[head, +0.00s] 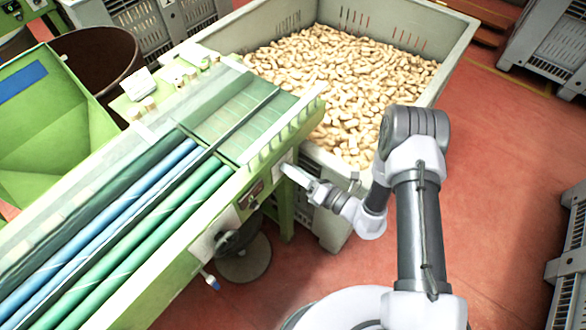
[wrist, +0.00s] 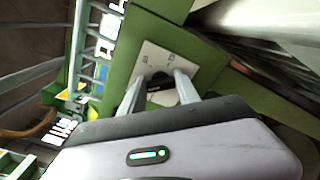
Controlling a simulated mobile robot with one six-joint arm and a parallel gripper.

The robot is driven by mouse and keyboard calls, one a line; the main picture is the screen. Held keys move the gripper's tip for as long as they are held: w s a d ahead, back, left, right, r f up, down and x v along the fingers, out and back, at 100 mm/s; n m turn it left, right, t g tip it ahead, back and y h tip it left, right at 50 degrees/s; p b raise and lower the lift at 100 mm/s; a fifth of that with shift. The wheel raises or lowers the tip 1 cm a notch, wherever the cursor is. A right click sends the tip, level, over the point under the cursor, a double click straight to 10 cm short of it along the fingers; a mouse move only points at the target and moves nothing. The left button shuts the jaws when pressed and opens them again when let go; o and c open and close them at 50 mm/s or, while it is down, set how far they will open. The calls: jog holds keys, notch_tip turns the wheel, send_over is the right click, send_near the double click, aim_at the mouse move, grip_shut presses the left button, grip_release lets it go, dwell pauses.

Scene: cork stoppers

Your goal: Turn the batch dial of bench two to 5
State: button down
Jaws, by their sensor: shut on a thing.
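A dark round dial (wrist: 159,78) sits on a white plate (wrist: 152,56) on the green frame of the sorting bench (wrist: 205,55), seen in the wrist view. My gripper (wrist: 158,89) has its two grey fingers on either side of the dial, shut on it. The dial's marks are too small to read. In the head view my gripper (head: 287,171) reaches the near side of the green bench (head: 172,262) close to its right end. There the dial cannot be made out.
A large grey crate (head: 455,55) full of cork stoppers (head: 340,75) stands behind my arm. A small panel with a red part (head: 252,194) is left of my gripper. Blue and green rollers (head: 130,225) run along the bench. Red floor (head: 500,200) is open at right.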

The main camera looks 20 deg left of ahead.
jog(key=shift+m, duration=0.6)
jog(key=c, duration=0.9)
grip_release()
jog(key=p+v, duration=0.4)
jog(key=v, duration=1.3)
jog(key=shift+s+d+f, duration=0.1)
jog(key=shift+s+d, duration=0.05)
jog(key=shift+d, duration=0.05)
